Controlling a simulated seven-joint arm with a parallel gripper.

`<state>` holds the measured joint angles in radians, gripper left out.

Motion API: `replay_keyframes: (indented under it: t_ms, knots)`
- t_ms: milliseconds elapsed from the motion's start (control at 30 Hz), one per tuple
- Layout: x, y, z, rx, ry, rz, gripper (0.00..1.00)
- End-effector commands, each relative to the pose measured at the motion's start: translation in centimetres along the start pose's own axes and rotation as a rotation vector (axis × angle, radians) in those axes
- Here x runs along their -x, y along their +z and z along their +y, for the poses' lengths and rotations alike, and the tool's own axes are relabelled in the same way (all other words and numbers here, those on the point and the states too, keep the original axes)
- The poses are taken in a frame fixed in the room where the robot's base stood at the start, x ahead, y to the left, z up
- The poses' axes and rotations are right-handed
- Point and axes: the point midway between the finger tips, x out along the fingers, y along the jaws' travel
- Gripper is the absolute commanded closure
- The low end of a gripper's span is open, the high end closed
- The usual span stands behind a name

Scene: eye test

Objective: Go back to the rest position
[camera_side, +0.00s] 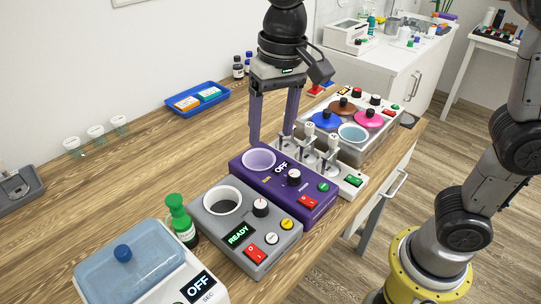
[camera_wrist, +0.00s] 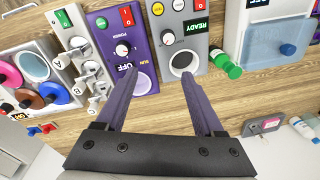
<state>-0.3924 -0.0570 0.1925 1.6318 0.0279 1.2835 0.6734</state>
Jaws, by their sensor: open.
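My gripper (camera_side: 272,140) hangs fingers down just behind the purple device and the clamp rack, with its two purple fingers apart and nothing between them. I cannot tell whether the fingertips touch anything.
A grey device (camera_side: 218,228) reading READY, a green-capped bottle (camera_side: 181,220) and a blue-lidded device (camera_side: 130,262) stand at the front. The clamp rack (camera_side: 350,188) and a unit with coloured lids (camera_side: 380,140) stand to the right. A blue tray (camera_side: 171,103) lies behind.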

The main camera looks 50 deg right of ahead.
Motion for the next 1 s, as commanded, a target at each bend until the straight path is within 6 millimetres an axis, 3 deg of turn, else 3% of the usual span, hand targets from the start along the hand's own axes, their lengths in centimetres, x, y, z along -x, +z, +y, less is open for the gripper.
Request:
replay_keyframes:
  t_ms: [100,233,367,500,700,1000]
  knots:
    - [2.8,1.2,4.8,-0.080,-0.040,0.074,0.30]
    - [4.0,3.7,9.9,-0.097,-0.072,0.171,0.30]
    - [3.4,6.9,14.1,-0.060,-0.080,0.275,0.30]
    - [1.1,10.1,17.2,0.035,-0.059,0.370,0.30]
    - [-2.5,12.0,18.5,0.228,-0.013,0.405,0.30]
    - [-2.4,11.5,18.3,0.301,-0.001,0.424,0.30]
